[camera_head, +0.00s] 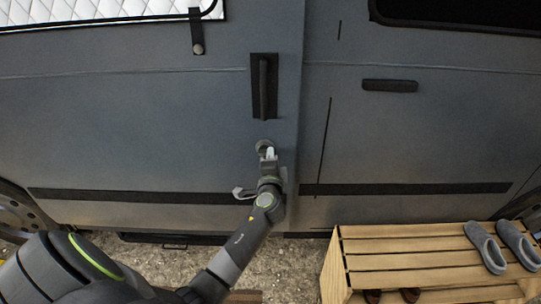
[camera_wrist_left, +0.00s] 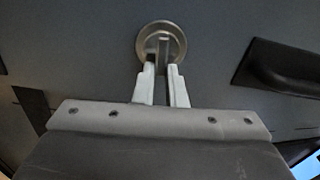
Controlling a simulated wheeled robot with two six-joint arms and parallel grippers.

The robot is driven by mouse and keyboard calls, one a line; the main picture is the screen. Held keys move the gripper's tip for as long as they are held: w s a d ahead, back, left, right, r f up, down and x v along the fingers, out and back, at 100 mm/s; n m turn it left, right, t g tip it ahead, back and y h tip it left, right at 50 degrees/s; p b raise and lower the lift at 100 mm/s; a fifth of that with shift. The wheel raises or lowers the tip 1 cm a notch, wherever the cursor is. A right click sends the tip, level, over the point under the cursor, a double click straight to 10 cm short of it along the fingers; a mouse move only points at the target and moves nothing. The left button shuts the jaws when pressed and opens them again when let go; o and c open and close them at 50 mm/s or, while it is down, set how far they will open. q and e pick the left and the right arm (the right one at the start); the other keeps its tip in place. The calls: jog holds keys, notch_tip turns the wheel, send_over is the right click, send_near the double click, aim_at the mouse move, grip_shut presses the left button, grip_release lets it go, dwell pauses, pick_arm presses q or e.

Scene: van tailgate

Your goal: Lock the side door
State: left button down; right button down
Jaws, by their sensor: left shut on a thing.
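The grey-blue side door (camera_head: 130,110) of the van fills the left part of the head view. Its black vertical handle (camera_head: 264,86) sits near the door's right edge. Below the handle is a round metal lock (camera_head: 266,144), which also shows in the left wrist view (camera_wrist_left: 160,38). My left gripper (camera_head: 269,154) reaches up to the lock. In the left wrist view my left gripper (camera_wrist_left: 164,72) has its two pale fingers shut on the upright metal key or knob at the lock's centre. The fingers hide part of it. My right gripper is not in view.
A slatted wooden bench (camera_head: 430,250) with grey slippers (camera_head: 486,248) stands at the lower right. A black strap (camera_head: 196,35) hangs at the upper left. A small dark handle (camera_head: 390,86) is on the panel to the right. Gravel ground shows below the van.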

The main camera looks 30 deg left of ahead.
pick_arm(q)
jog(key=shift+f+m, duration=0.1)
jog(key=shift+m, duration=0.5)
jog(key=c, duration=1.5)
grip_release()
jog(key=shift+f, duration=0.1)
